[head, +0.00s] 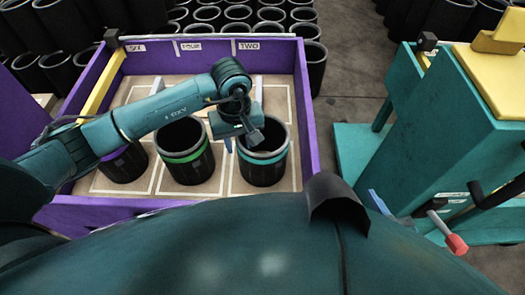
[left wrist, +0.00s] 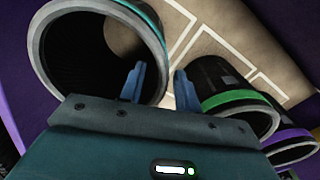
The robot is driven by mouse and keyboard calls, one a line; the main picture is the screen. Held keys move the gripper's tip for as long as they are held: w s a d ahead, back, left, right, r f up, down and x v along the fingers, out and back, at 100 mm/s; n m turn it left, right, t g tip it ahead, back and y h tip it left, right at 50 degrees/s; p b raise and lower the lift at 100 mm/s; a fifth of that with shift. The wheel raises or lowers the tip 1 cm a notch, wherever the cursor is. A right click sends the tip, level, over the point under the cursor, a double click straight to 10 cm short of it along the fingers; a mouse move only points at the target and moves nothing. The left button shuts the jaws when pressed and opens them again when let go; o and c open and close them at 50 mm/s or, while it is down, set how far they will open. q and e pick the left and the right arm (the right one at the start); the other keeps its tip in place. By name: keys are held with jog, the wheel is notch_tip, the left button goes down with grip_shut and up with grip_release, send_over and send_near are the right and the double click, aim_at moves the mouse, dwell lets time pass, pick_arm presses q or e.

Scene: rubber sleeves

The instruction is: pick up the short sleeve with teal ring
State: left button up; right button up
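The black sleeve with the teal ring (head: 262,173) stands upright at the right in the purple crate. In the left wrist view this sleeve (left wrist: 50,45) fills the upper left, with its open mouth towards the camera. My left gripper (head: 241,144) is over its left rim in the head view. In the left wrist view my left gripper (left wrist: 160,72) has its two blue fingers apart, one over the sleeve's mouth and one beyond its wall. Nothing is held. A blue fingertip, seemingly of my right gripper (head: 378,202), shows beyond my body; the rest is hidden.
A green-ringed sleeve (head: 185,165) and a purple-ringed sleeve (head: 122,165) stand left of the teal-ringed one. The purple crate wall (head: 304,110) surrounds them. A teal stand (head: 460,150) with a red-knobbed lever (head: 456,244) is at the right. Many sleeves stand behind the crate.

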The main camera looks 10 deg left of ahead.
pick_arm(q)
notch_tip(320, 180, down, 4)
jog(key=shift+a+r, duration=0.1)
jog(key=shift+r, duration=0.15)
grip_shut()
jog(key=shift+r, duration=0.1)
dwell(0.5)
